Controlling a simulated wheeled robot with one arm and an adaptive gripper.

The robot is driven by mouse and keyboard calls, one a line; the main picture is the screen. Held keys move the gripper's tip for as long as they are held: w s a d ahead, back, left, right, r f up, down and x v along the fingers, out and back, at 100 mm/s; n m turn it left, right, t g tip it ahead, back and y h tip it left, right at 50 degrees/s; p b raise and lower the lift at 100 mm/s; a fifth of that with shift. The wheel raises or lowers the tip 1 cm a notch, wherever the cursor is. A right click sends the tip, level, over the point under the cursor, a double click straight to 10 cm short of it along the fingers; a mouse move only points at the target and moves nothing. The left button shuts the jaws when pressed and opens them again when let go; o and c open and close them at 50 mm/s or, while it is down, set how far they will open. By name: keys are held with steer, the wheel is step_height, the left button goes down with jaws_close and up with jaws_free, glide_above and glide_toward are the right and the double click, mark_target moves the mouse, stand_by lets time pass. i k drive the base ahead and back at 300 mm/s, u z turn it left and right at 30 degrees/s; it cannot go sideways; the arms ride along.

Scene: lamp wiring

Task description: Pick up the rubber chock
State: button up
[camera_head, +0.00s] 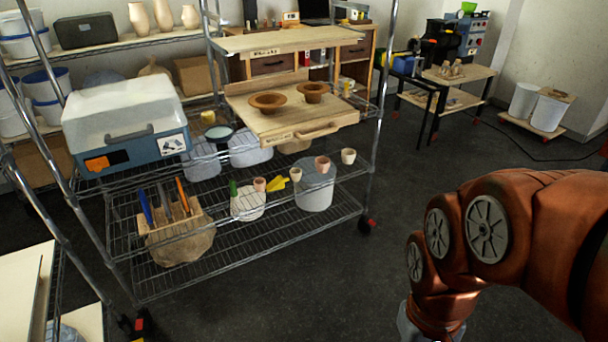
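I cannot make out a rubber chock for certain in the head view. A small yellow piece (277,184) lies among small pots on the wire rack's lower shelf; I cannot tell what it is. My orange arm comes in from the right and bends down to the bottom edge. My gripper is not in view, so whether it holds anything does not show.
A wheeled wire rack (331,210) on the left carries a blue-and-white box (127,125), a tool holder (177,227) and pots. Another table (467,72) stands behind. The dark floor (335,275) between rack and arm is clear.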

mark_target(279, 182)
steer(key=z, duration=0.25)
steer(key=i, duration=0.7)
steer(key=u, duration=0.7)
steer(key=i, duration=0.55)
steer(key=u, duration=0.55)
